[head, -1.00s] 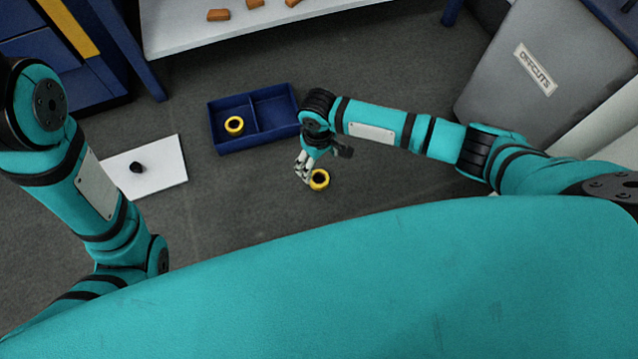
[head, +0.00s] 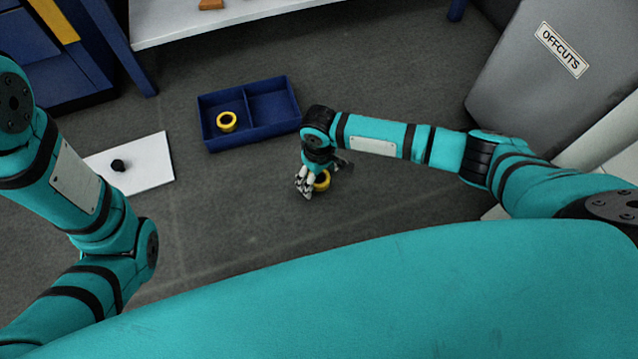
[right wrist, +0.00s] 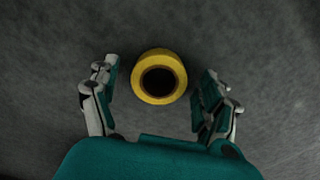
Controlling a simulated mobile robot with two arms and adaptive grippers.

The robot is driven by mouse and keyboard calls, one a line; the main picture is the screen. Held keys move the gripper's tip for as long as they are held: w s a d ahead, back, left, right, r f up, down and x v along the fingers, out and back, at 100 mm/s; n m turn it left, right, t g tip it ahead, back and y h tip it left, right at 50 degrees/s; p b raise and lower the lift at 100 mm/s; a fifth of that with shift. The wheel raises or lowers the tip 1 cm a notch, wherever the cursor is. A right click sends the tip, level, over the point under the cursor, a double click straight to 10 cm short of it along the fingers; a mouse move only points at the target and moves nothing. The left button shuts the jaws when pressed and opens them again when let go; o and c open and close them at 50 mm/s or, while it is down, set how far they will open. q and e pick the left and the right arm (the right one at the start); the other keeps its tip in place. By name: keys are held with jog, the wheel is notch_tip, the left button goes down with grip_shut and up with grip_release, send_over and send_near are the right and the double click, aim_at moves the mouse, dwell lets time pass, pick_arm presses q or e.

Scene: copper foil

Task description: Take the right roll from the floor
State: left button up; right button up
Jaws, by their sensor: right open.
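A yellow roll (head: 323,181) with a dark core lies on the floor, partly hidden behind my right gripper in the head view. My right gripper (head: 308,190) is low over the floor at the roll. In the right wrist view the roll (right wrist: 159,76) lies flat between the two open fingers of the gripper (right wrist: 160,95), with a gap on each side. A second yellow roll (head: 227,122) sits in the left compartment of the blue divided tray (head: 253,142). My left arm shows at the left, but its gripper is out of view.
A white board (head: 145,160) with a small black object (head: 119,165) lies on the floor at the left. A grey bin (head: 540,85) marked OFFCUTS stands at the right. A white shelf (head: 200,27) stands at the back. The tray's right compartment is empty.

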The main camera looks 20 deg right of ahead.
jog(key=shift+f, duration=0.1)
jog(key=c, duration=1.3)
jog(key=shift+o, duration=0.2)
